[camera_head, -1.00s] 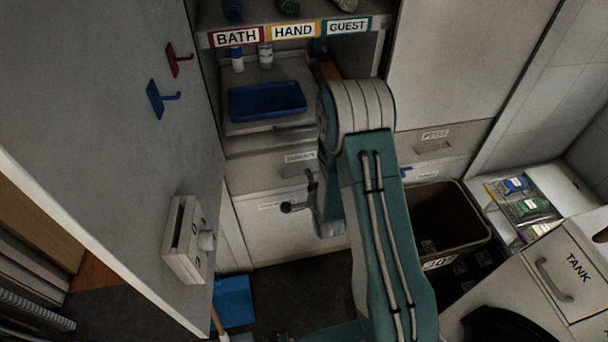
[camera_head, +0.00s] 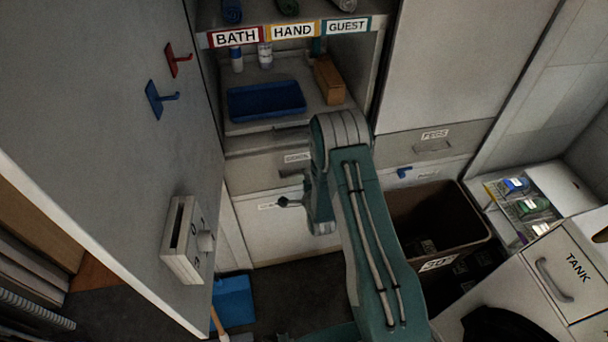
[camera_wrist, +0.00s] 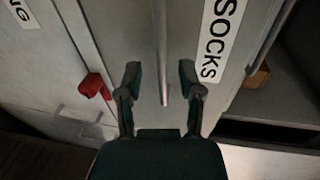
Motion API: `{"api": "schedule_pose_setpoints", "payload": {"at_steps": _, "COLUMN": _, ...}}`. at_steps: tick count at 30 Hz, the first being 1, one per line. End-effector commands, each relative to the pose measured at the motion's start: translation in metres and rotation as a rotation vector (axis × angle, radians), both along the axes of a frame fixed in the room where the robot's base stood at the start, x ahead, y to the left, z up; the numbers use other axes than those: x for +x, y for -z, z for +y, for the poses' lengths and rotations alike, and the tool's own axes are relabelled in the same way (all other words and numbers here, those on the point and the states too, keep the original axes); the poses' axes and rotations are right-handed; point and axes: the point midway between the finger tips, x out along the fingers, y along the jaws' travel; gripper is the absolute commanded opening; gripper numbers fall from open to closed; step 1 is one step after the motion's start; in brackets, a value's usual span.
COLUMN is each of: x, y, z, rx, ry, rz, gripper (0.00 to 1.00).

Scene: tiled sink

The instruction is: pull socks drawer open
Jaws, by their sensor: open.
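The socks drawer is the grey upper drawer front (camera_head: 252,166) under the shelf, and it looks shut. Its label is small in the head view, but the wrist view shows SOCKS (camera_wrist: 216,40) clearly. Its bar handle (camera_wrist: 161,45) shows in the wrist view, with its near end between my fingertips. My gripper (camera_wrist: 160,80) is open, one finger on each side of the bar, with gaps visible; I cannot tell the depth.
A red latch (camera_wrist: 95,87) is on the neighbouring lower front. A blue tray (camera_head: 266,101) and a wooden box (camera_head: 329,80) sit on the shelf above. The open door (camera_head: 110,130) stands left; a brown bin (camera_head: 437,215) stands right of my arm.

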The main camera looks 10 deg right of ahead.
Motion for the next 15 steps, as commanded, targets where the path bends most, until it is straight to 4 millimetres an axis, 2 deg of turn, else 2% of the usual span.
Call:
{"api": "schedule_pose_setpoints", "payload": {"at_steps": 3, "x": 0.015, "y": 0.003, "z": 0.0, "rx": 0.0, "ry": 0.0, "rz": -0.001, "gripper": 0.48}}
{"api": "schedule_pose_setpoints", "payload": {"at_steps": 6, "x": 0.021, "y": 0.004, "z": 0.0, "rx": 0.0, "ry": 0.0, "rz": 0.0, "gripper": 0.48}}
{"api": "schedule_pose_setpoints", "payload": {"at_steps": 15, "x": 0.023, "y": 0.005, "z": 0.0, "rx": 0.0, "ry": 0.0, "rz": 0.001, "gripper": 0.48}}
